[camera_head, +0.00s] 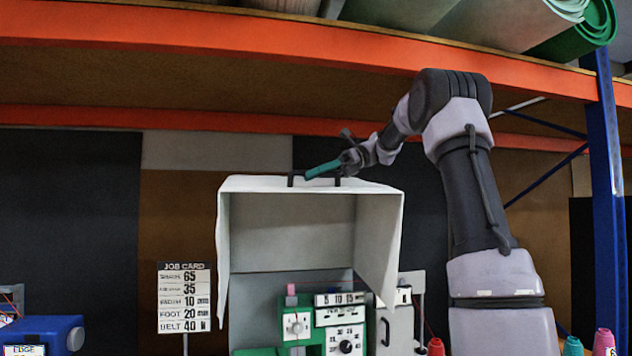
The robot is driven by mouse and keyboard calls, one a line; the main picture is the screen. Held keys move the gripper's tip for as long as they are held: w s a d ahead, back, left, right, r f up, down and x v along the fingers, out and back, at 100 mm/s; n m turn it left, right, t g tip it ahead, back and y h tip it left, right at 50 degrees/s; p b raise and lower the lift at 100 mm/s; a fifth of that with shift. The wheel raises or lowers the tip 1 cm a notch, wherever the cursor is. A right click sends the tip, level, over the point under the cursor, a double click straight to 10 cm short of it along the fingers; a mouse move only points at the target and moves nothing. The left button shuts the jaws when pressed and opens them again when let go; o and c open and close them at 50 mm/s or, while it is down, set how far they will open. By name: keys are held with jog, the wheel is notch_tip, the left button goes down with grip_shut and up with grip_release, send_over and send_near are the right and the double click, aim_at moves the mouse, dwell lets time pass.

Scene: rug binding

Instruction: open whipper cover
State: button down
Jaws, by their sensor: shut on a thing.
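The whipper cover (383,230) is a pale grey, box-like hood. It stands raised, with its hollow inside facing me. A dark handle (291,180) sits on its top front edge. My gripper (325,170), with a teal finger showing, is at this handle and shut on it; the fingers hide part of the handle. The green and white whipper machine (333,340) shows below the hood, with dials and a pink spool on top. Its lower part is cut off by the picture's edge.
An orange shelf beam (250,35) with rolls above runs over my arm, close to its elbow. A job card (184,297) stands left of the hood. A blue machine (45,335) is at lower left. Thread cones (604,342) and a blue post (606,150) are at right.

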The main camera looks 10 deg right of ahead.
jog(key=c, duration=0.8)
grip_release()
jog(key=v, duration=1.1)
jog(key=shift+f, duration=0.1)
